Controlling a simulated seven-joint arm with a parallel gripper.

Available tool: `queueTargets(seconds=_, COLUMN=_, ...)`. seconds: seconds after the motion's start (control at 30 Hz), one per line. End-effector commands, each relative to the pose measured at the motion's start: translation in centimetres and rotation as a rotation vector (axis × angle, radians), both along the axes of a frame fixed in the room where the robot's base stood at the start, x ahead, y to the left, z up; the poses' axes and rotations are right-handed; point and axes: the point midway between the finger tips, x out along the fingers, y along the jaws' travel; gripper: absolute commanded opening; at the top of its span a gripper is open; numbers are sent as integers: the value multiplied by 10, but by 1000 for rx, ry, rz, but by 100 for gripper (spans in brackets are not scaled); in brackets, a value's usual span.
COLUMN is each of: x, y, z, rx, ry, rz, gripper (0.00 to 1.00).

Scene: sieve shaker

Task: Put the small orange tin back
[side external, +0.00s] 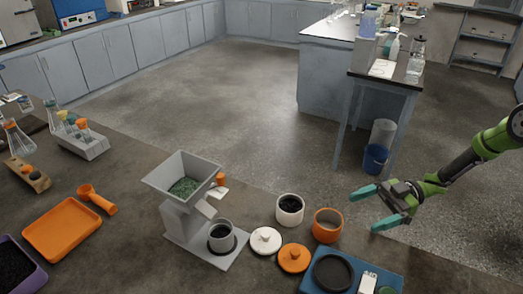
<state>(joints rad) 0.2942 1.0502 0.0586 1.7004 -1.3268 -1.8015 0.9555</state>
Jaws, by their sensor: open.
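The small orange tin (327,237) stands upright and open on the dark bench, right of centre. Its contents are not clear. An orange lid (294,258) with a knob lies on the bench in front of it, to the left. My gripper (366,209) is open and empty, to the right of the orange tin and apart from it. Its teal fingers point left, toward the tin's side of the bench. In this one view I cannot tell the gripper's exact height.
A white tin (290,217) with dark contents and a white lid (265,241) stand left of the orange tin. A grey hopper machine (188,218) holds a grey cup (221,240). A blue scale (314,283) with a black pan is in front. An orange tray (62,231) lies far left.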

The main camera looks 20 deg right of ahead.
Motion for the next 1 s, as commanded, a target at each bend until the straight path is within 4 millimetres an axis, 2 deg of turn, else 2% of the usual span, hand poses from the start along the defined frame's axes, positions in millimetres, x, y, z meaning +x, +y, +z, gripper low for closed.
queueTargets(seconds=0.07, x=4, y=-4, z=4, rx=-7, ry=-7, rz=-16, gripper=96)
queueTargets(seconds=0.13, x=17, y=-5, z=14, rx=-31, ry=-26, rz=-71, gripper=96)
queueTargets(seconds=0.23, x=52, y=-6, z=45, rx=-97, ry=-81, rz=-243, gripper=96)
queueTargets(seconds=0.3, x=82, y=-12, z=77, rx=-158, ry=-126, rz=-416, gripper=96)
queueTargets(seconds=0.4, x=115, y=-32, z=130, rx=-239, ry=-168, rz=-696, gripper=96)
queueTargets(seconds=0.47, x=123, y=-48, z=161, rx=-280, ry=-172, rz=-859, gripper=96)
queueTargets(seconds=0.53, x=123, y=-68, z=194, rx=-317, ry=-156, rz=-1040, gripper=96)
queueTargets(seconds=0.6, x=111, y=-88, z=223, rx=-344, ry=-112, rz=-1208, gripper=96)
queueTargets(seconds=0.67, x=92, y=-103, z=241, rx=-359, ry=-51, rz=-1338, gripper=96)
queueTargets(seconds=0.77, x=49, y=-122, z=261, rx=-368, ry=94, rz=-1517, gripper=96)
queueTargets(seconds=0.87, x=-6, y=-128, z=266, rx=-359, ry=291, rz=-1634, gripper=96)
queueTargets(seconds=1.0, x=-84, y=-111, z=255, rx=-330, ry=600, rz=-1666, gripper=96)
